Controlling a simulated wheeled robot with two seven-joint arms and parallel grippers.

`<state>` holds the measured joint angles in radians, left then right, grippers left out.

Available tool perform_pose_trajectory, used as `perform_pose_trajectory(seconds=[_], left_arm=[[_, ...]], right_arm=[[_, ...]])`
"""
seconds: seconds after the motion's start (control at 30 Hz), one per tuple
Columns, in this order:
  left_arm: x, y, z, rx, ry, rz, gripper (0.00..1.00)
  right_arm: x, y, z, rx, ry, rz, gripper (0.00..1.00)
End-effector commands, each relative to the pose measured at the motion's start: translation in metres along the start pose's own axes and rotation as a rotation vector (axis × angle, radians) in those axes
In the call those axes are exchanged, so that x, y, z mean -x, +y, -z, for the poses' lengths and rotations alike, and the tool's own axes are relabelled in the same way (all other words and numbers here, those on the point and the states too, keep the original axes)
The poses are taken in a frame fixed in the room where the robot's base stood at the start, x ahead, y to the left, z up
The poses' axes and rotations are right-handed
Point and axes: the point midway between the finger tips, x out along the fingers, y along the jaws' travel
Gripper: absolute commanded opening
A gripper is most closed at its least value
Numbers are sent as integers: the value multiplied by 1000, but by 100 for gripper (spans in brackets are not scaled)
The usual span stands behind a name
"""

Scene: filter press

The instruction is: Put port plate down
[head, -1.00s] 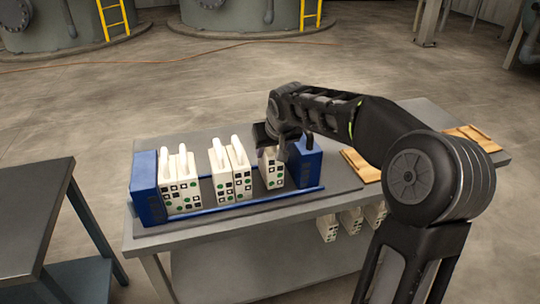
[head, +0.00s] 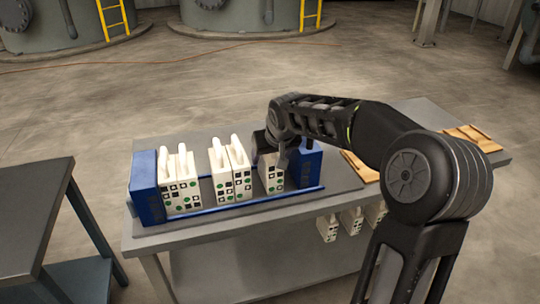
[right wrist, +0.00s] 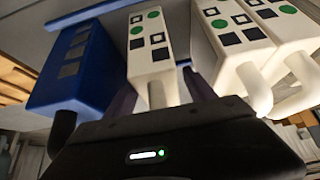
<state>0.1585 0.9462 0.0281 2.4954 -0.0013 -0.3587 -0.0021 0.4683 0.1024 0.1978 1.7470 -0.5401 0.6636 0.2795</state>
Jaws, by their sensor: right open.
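A white port plate (head: 270,179) with black squares and green dots on its face stands upright in the blue press frame, a little left of the right blue end block (head: 307,166). My right gripper (head: 279,158) is at its top. In the right wrist view this plate (right wrist: 150,48) and its handle sit between the spread, dark fingers (right wrist: 158,92). The gripper is open around the handle; contact cannot be told. The plate's lower edge seems to rest at the frame's rail. My left gripper is not in view.
Two plates (head: 231,178) stand mid-frame and others (head: 181,190) stand against the left blue end block (head: 147,188), with gaps between groups. Several plates (head: 327,229) hang below the table's front edge. Wooden pieces (head: 361,168) lie right. A dark side table (head: 35,205) stands left.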

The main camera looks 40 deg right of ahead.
Motion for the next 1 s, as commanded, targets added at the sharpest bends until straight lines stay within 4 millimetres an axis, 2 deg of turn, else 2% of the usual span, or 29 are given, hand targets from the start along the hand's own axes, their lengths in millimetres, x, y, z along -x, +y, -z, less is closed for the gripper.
perform_pose_trajectory(seconds=[0.27, 0.37, 0.7, 0.83, 1.0], left_arm=[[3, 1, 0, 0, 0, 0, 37], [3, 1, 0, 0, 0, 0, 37], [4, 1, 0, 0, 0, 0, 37], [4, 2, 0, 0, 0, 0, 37], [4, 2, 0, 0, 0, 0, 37]], right_arm=[[12, 0, 2, 0, 2, -1, 63], [27, 0, 3, -1, 4, 0, 63], [96, 0, 2, 0, 4, 0, 63], [114, 0, 2, 0, 3, 0, 63], [123, 0, 2, 0, 0, 1, 63]])
